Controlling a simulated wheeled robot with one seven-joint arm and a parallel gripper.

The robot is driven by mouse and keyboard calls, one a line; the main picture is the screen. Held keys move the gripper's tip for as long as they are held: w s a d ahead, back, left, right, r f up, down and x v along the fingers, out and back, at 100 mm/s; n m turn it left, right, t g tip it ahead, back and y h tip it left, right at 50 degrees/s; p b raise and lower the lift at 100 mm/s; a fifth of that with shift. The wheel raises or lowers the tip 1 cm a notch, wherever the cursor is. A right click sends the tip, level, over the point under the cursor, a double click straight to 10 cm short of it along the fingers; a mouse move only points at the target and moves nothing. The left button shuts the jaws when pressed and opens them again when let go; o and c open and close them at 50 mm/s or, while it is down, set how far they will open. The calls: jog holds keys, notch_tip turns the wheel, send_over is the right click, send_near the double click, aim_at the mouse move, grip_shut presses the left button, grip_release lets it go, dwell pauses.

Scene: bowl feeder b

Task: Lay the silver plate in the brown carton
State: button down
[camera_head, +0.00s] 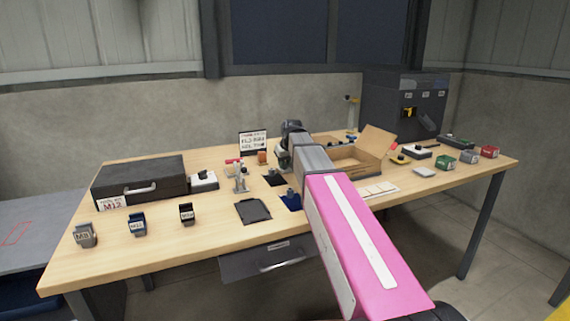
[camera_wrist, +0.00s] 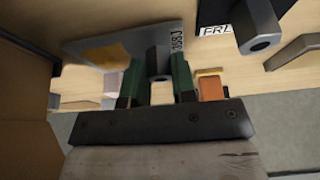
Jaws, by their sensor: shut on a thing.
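The silver plate (camera_wrist: 105,46) is a flat grey sheet with a yellowish patch and a dark printed strip at its right edge. My gripper (camera_wrist: 159,80) has green fingers, shut on the plate, with a grey hexagonal post between them in the wrist view. The brown carton (camera_head: 346,164) stands open on the table, its flap (camera_head: 377,141) raised at the right. A brown wall, seemingly the carton's (camera_wrist: 22,90), fills the left edge of the wrist view. In the head view my arm hides the gripper's fingers and the plate, so their exact height over the carton cannot be told.
A black case (camera_head: 139,180) stands at the left, with several small bins in front. A dark flat tray (camera_head: 253,210) lies near the front edge above a part-open drawer (camera_head: 268,259). Small boxes (camera_head: 469,156) stand at the right.

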jog(key=shift+f, duration=0.15)
jog(key=c, duration=0.9)
grip_release()
jog(key=shift+c, duration=0.2)
